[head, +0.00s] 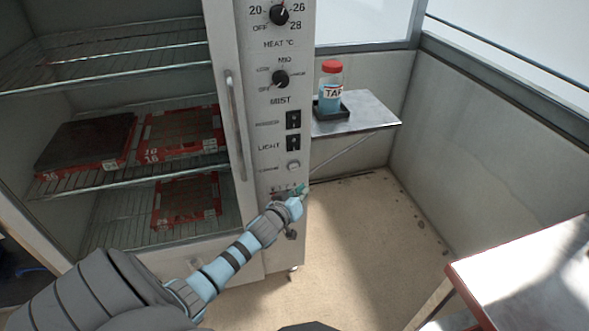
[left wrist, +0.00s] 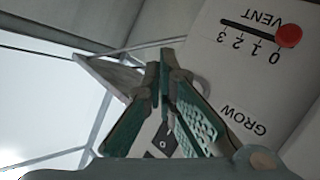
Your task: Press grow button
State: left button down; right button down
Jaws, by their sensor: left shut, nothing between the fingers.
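The grow button (head: 293,165) is a small pale round button on the cabinet's control panel, below the light switch (head: 293,143). My left gripper (head: 303,188) is shut and empty, just below the button in the head view, over the panel's lower part. In the left wrist view, my left gripper (left wrist: 163,66) has its fingertips together. The GROW label (left wrist: 243,120) shows upside down to the right of the fingers; the button itself seems hidden behind them. I cannot tell whether the fingertips touch the panel. My right gripper is not in view.
The vent slider with a red knob (left wrist: 289,36) is close to the left gripper. A mist dial (head: 280,79) and a door handle (head: 234,112) are higher up. A shelf (head: 372,117) holds a red-capped bottle (head: 331,84). Red-edged trays (head: 183,132) sit on cabinet racks.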

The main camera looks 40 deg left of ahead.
aim_at(294, 167)
pick_arm(q)
jog(key=shift+w+a+b, duration=0.55)
jog(key=shift+a+b, duration=0.1)
jog(key=shift+a, duration=0.15)
jog(key=shift+w+a+b, duration=0.6)
jog(key=shift+a+b, duration=0.05)
jog(key=shift+a, duration=0.15)
jog(key=shift+w+a+b, duration=0.55)
jog(key=shift+a+b, duration=0.1)
jog(key=shift+a, duration=0.15)
jog(key=shift+w+a+b, duration=0.25)
jog(key=shift+a+b, duration=0.1)
jog(key=shift+a, duration=0.05)
